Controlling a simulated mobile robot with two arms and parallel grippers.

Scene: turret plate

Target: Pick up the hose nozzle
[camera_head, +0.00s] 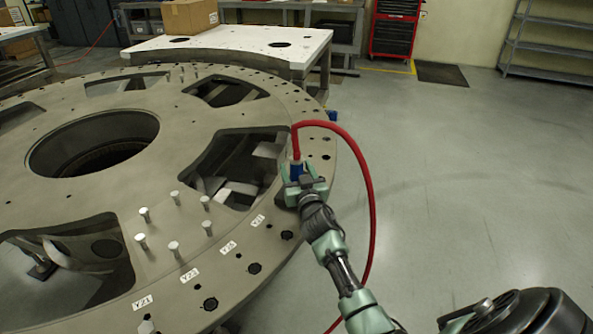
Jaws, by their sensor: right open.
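The hose nozzle (296,171) is a small blue piece at the end of a red hose (369,190). It is at the right rim of the large round metal turret plate (193,134). My right gripper (297,182) is open at the nozzle, its jaws around or beside it; I cannot tell which. The gripper hides the lower part of the nozzle. The hose rises from the nozzle, arcs over to the right and hangs down past the plate's edge. My left gripper is not in view.
The plate has large cut-outs, a round central hole (94,143) and several upright metal pins (175,197) near the gripper. A red tool cabinet (395,28) is farther back. The floor at right is clear.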

